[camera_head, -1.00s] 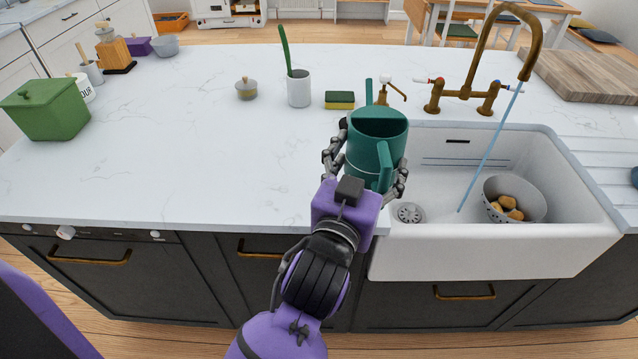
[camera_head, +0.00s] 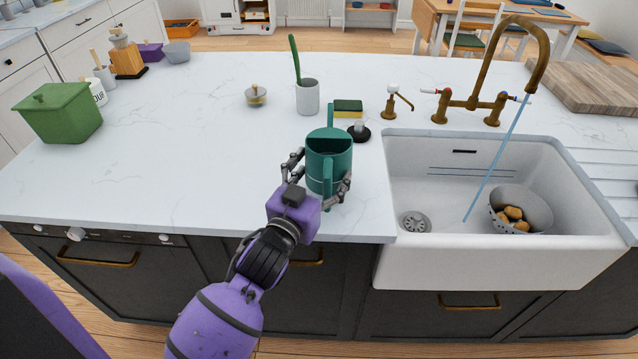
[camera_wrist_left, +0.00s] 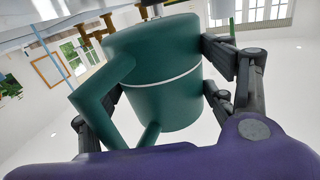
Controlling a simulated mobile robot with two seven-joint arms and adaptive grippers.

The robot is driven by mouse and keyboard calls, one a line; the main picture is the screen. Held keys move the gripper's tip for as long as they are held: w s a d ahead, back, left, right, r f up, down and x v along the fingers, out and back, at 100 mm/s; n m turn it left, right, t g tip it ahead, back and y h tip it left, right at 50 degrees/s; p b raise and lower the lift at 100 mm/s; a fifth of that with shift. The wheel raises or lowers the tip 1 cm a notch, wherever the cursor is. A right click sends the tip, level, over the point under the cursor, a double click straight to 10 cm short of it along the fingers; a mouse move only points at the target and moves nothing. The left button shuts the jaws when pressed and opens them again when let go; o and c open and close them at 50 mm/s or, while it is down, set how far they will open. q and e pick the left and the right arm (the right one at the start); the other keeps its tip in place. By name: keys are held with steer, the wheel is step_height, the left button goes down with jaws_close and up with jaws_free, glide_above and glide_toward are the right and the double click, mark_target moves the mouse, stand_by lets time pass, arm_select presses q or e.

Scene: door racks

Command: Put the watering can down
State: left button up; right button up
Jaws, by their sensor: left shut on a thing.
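The teal watering can (camera_head: 328,165) is at the counter's front part, just left of the sink. It stands about upright, with its handle toward me. My left gripper (camera_head: 318,185) is shut around its body, with fingers on both sides. The can also fills the middle of the left wrist view (camera_wrist_left: 160,85), with the fingers of my left gripper (camera_wrist_left: 160,100) on either side. I cannot tell whether its base touches the white countertop (camera_head: 190,150). My right gripper is not in view.
The white sink (camera_head: 500,255) is right of the can, with a running brass tap (camera_head: 480,100) and a colander (camera_head: 525,205) holding food. Behind the can are a sponge (camera_head: 348,108), a dark round stopper (camera_head: 358,132) and a cup with a brush (camera_head: 307,97).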

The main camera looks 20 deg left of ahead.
mark_target(316, 189)
arm_select(q)
steer(key=f, duration=0.3)
steer(key=shift+w+a+f, duration=0.15)
steer(key=shift+a+f, duration=0.05)
steer(key=shift+a, duration=0.2)
steer(key=shift+f, duration=0.15)
steer(key=o, duration=0.9)
steer(key=shift+f, duration=0.25)
steer(key=shift+c, duration=0.2)
steer(key=o, duration=0.4)
